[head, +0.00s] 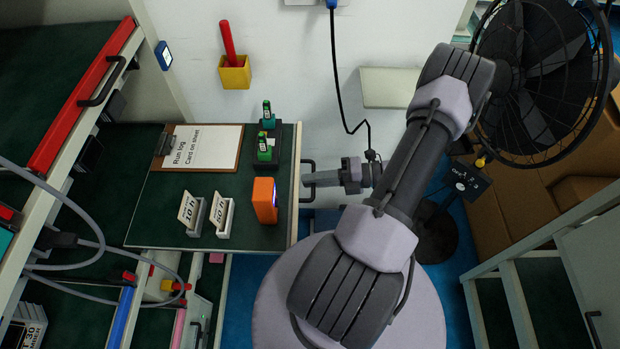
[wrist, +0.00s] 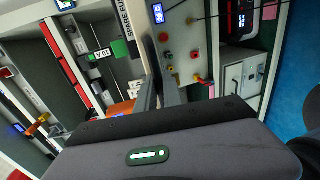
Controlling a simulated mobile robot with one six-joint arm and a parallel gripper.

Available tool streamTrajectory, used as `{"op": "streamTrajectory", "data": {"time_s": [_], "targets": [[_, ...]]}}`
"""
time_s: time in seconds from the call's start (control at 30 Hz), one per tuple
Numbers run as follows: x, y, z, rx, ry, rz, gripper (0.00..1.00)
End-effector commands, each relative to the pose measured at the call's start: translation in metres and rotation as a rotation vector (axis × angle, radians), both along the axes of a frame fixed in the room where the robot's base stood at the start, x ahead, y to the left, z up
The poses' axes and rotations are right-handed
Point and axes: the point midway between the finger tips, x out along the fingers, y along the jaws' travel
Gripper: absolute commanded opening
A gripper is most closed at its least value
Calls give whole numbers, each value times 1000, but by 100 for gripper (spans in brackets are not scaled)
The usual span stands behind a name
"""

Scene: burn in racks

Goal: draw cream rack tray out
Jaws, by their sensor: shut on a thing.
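The cream rack tray (head: 297,215) has a dark green floor and a cream front edge, and stands drawn out from the rack at the left in the head view. A dark handle (head: 307,196) is on its front edge. My gripper (head: 308,179) is at this handle, shut on it, with the arm reaching in from the right. In the wrist view my gripper's two fingers (wrist: 160,92) are close together; the handle between them is hard to make out there.
The tray carries a clipboard (head: 203,147), an orange device (head: 264,200), green modules (head: 264,146) and numbered cards (head: 189,208). A red-fronted tray (head: 80,95) is at upper left. A fan (head: 545,75) and cardboard boxes (head: 490,225) stand at right. Blue floor (head: 470,270) shows between.

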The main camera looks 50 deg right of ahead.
Motion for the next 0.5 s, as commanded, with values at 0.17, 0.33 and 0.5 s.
{"op": "streamTrajectory", "data": {"time_s": [0.17, 0.33, 0.5], "targets": [[-1, -1, -1, -6, 1, 0, 0], [-1, -1, -1, -6, 1, 0, 32], [-1, -1, 0, -4, 1, 0, 32]]}}
